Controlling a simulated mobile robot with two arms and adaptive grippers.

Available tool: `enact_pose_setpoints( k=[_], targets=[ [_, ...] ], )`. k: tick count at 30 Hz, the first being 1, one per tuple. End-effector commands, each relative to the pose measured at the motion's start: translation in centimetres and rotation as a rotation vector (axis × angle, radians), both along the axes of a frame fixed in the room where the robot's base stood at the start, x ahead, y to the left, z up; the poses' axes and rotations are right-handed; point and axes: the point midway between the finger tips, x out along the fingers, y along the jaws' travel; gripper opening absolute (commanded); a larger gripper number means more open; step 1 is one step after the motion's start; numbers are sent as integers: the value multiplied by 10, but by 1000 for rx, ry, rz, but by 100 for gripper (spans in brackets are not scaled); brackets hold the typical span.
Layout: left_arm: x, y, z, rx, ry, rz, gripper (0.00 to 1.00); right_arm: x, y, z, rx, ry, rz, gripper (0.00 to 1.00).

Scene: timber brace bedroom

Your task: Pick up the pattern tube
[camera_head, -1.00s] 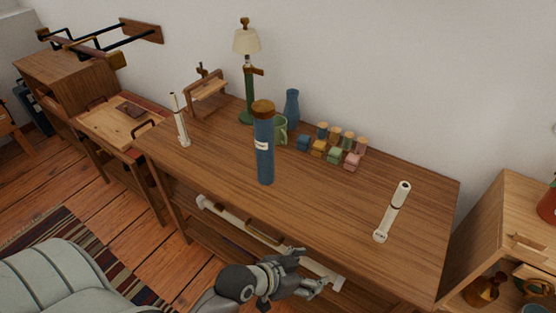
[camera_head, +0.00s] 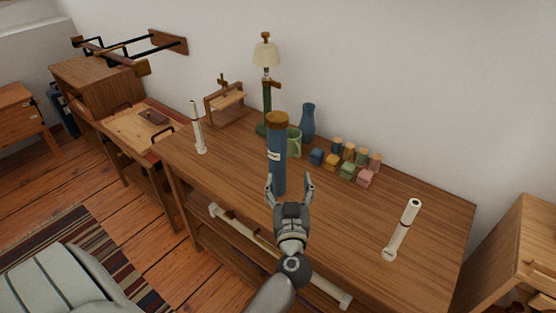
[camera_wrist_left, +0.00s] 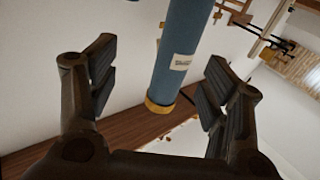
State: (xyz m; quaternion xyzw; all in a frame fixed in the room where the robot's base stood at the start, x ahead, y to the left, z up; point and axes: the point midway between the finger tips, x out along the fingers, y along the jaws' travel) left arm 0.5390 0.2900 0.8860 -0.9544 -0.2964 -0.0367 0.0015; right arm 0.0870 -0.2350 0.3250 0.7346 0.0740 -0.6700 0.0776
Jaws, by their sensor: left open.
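The pattern tube (camera_head: 277,150) is a tall blue cylinder with a brown cap and a pale label, standing upright on the wooden table (camera_head: 330,215). My left gripper (camera_head: 289,182) is open at its lower part, with the fingers pointing at it from the front. In the left wrist view the tube (camera_wrist_left: 181,55) shows between the two spread fingers of the gripper (camera_wrist_left: 158,85), with a gap on each side. The tube's foot is partly hidden by my gripper in the head view. My right gripper is not in view.
A green mug (camera_head: 294,143) stands close behind the tube, with a lamp (camera_head: 267,85) and a blue vase (camera_head: 308,122) behind. Small coloured blocks (camera_head: 347,170) lie to the right.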

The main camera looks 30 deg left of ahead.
Motion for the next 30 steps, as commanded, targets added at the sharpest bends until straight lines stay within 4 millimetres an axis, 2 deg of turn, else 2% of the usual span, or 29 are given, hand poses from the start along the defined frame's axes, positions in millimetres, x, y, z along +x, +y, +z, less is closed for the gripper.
enact_pose_setpoints(
  k=[3,6,12,20,27,30],
  targets=[
    [-3,10,-14,-23,53,69,72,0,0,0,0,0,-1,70],
    [1,17,-17,-27,69,88,72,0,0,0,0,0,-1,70],
    [26,38,-17,-25,69,88,72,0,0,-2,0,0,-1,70],
    [42,53,-16,-25,68,88,72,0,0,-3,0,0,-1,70],
    [67,79,-14,-23,67,88,72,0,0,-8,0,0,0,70],
    [74,84,-14,-26,68,87,72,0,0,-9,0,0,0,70]
  ],
)
